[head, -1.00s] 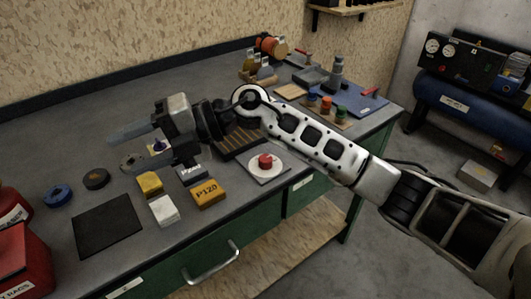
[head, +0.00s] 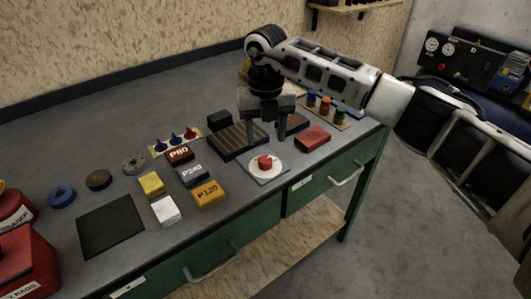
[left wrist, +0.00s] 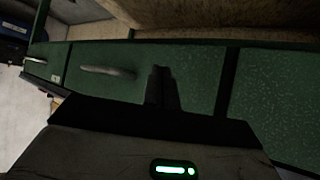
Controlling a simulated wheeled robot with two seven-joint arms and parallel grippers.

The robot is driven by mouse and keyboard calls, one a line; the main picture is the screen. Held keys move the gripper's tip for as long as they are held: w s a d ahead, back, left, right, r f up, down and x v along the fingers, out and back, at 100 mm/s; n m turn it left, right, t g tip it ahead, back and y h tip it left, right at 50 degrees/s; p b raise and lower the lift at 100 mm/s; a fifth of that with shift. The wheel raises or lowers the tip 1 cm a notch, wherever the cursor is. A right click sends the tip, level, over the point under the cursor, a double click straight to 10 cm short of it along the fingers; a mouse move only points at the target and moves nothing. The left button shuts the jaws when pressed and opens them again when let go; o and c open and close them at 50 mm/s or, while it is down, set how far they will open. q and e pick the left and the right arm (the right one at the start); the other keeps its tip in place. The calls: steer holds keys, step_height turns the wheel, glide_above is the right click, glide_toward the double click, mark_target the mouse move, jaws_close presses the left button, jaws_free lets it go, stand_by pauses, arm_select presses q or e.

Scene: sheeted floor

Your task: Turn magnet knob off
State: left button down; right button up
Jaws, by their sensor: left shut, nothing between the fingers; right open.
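A red knob (head: 265,162) sits at the centre of a round white dial (head: 256,171) on a square grey plate near the bench's front edge. Its exact turn position is too small to read. A dark striped block (head: 231,142) lies just behind it. My right gripper (head: 266,138) points down, open and empty, above and slightly behind the knob, apart from it. My left gripper (left wrist: 161,88) shows only in the left wrist view, shut and empty, in front of green drawer fronts (left wrist: 205,70).
Labelled sanding blocks, including an orange one (head: 209,194), lie left of the dial. A red block (head: 313,138) is to its right. A black mat (head: 110,226) and red containers (head: 28,262) are at the left. The bench's back left is clear.

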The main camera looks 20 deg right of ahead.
mark_target(266, 159)
step_height(266, 159, down, 7)
steer(key=shift+f+p, duration=0.2)
steer(key=shift+p, duration=0.2)
steer(key=c, duration=1)
